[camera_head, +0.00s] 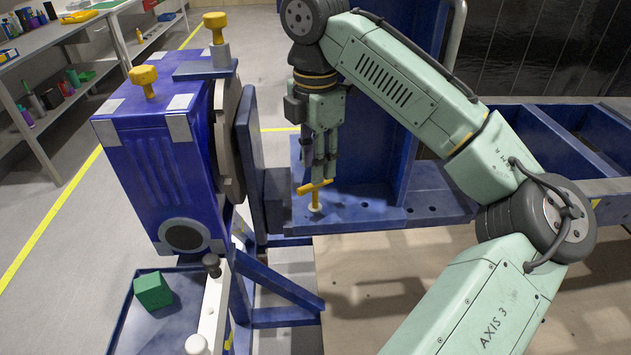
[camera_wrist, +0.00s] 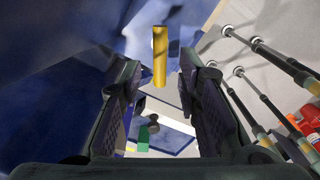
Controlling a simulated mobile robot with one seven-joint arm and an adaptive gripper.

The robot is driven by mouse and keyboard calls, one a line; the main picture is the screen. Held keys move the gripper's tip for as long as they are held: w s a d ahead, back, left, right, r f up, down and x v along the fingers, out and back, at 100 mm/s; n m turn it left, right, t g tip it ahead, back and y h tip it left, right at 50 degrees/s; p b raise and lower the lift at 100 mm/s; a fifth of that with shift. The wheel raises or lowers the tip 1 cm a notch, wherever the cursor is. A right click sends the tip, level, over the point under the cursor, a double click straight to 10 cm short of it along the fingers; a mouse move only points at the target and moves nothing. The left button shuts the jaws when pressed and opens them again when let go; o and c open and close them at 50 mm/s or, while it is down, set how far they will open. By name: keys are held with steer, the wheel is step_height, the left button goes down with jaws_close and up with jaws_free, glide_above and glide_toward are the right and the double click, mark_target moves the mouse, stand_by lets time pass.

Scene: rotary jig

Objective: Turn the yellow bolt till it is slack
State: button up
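A yellow T-shaped bolt (camera_head: 315,190) stands upright on the blue ledge, its crossbar lying slantwise on top. My gripper (camera_head: 325,168) points down just above it, close to the crossbar. In the wrist view the yellow bar (camera_wrist: 160,57) shows ahead, in line with the space between my two fingers (camera_wrist: 160,75). The fingers are open, with a gap on each side of the bar. I cannot tell whether any part touches it. Two other yellow knobs, one at the top (camera_head: 215,22) and one at the left (camera_head: 143,78), stand on the blue jig housing.
The blue jig housing (camera_head: 155,165) with its grey disc (camera_head: 228,140) stands left of my gripper. A blue upright plate (camera_head: 378,130) rises close behind it. A blue tray (camera_head: 125,325) with a green block (camera_head: 153,290) is at the lower left. The ledge's right side is clear.

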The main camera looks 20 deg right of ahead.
steer(key=shift+r, duration=2.15)
steer(key=shift+o, duration=0.3)
